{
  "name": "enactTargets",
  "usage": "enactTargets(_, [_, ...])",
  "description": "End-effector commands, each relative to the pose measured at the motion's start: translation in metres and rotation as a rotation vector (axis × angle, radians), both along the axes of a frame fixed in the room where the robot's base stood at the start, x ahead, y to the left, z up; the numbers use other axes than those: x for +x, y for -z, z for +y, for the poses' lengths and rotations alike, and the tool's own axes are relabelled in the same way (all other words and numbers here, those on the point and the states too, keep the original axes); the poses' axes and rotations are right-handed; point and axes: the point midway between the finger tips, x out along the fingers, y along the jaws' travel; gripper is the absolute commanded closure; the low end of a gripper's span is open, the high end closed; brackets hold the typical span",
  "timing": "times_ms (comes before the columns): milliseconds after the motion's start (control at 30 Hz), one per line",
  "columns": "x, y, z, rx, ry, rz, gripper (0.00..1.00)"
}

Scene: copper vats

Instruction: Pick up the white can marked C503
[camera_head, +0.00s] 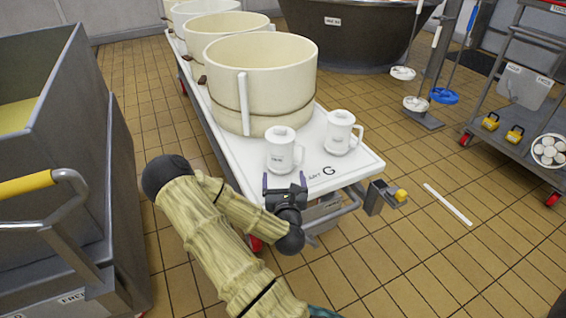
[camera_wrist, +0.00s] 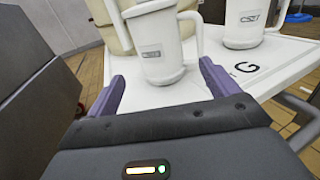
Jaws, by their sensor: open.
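Two white lidded cans with side handles stand upright on a white trolley top. The nearer can (camera_head: 280,152) is left of the farther can (camera_head: 338,133) in the head view. In the wrist view, the nearer can (camera_wrist: 160,55) has a small grey label too blurred to read. The farther can (camera_wrist: 240,28) has a label starting with C and 5, its last characters unclear. I cannot tell which is C503. My gripper (camera_head: 284,184) is open and empty at the trolley's near edge, its two purple fingers (camera_wrist: 162,86) pointing towards the nearer can with a gap before it.
A large cream tub (camera_head: 265,75) stands close behind the cans, with more tubs farther back. The trolley top (camera_head: 355,165) is bare near the letter G. A grey bin (camera_head: 60,160) stands left; a shelved cart (camera_head: 510,110) stands right. Tiled floor lies between.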

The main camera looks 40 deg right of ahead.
Motion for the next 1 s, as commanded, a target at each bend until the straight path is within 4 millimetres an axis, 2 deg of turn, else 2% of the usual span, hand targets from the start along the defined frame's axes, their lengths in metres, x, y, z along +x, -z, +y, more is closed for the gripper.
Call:
enactTargets(167, [0.009,0.003,-0.007,-0.002,-0.001,-0.003,0.13])
enactTargets(600, [0.066,0.000,-0.048,-0.001,0.000,-0.002,0.13])
enactTargets(1000, [0.071,0.000,-0.051,-0.001,0.000,0.001,0.13])
